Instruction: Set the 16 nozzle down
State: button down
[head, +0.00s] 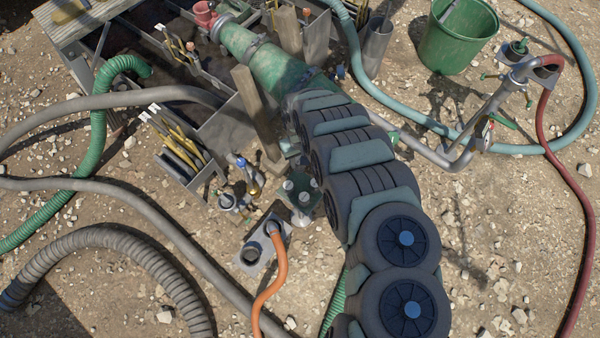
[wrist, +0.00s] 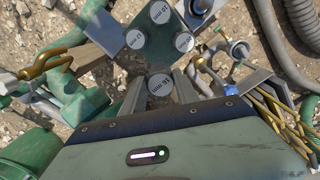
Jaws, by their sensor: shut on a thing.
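The 16 nozzle (wrist: 160,84) shows in the wrist view as a pale round disc with an upside-down label that seems to read 16 mm. My gripper (wrist: 161,92) is shut on it, one grey finger on each side. Just beyond it is a dark green nozzle holder (wrist: 160,45) with three more labelled discs. The held disc lies by the holder's near edge; I cannot tell whether it rests in it or hangs above. In the head view the holder (head: 301,207) stands on the ground beside my arm, which hides my gripper there.
Left of the holder in the head view is a valve fitting with a blue knob (head: 240,162). A grey block (head: 250,255) with an orange hose (head: 270,292) stands in front. A slotted box of yellow-handled tools (head: 186,160) and a green bucket (head: 458,38) stand farther off.

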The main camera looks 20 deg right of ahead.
notch_tip(320, 180, down, 9)
jog(key=b, duration=0.3)
jog(key=shift+w, duration=0.1)
jog(key=shift+f, duration=0.15)
jog(key=c, duration=0.9)
grip_release()
